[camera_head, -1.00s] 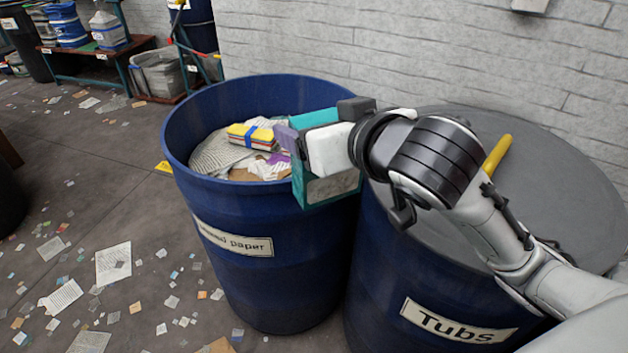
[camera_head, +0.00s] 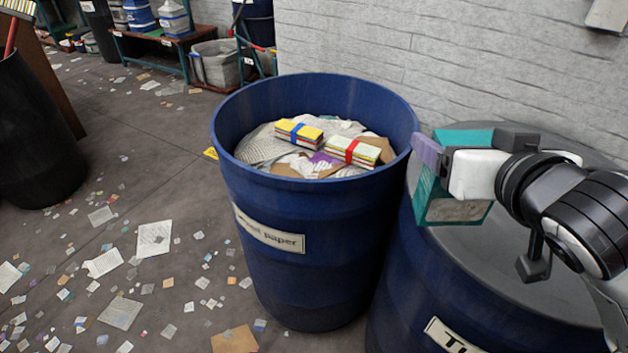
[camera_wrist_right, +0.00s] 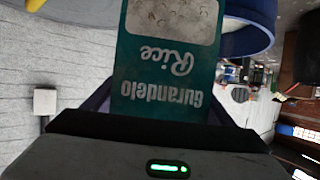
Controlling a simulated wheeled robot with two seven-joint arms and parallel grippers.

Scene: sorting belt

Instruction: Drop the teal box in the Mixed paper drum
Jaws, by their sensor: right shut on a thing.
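The teal box (camera_head: 428,198) is held in my right gripper (camera_head: 440,165), to the right of the Mixed paper drum's rim and over the near left edge of the Tubs drum. In the right wrist view the teal box (camera_wrist_right: 165,75) shows its printed face, reading "Gurandelo Rice" upside down, between the fingers. The Mixed paper drum (camera_head: 300,275) is blue and open, with its label partly worn or blurred. Loose paper and two banded card bundles lie inside it. My left gripper is not in view.
The Tubs drum (camera_head: 470,290) stands close at the right with a grey top (camera_head: 560,270). A white brick wall (camera_head: 480,50) is behind. A dark bin (camera_head: 35,140) stands at the left. Scattered paper covers the floor. Shelves with tubs stand at the back left.

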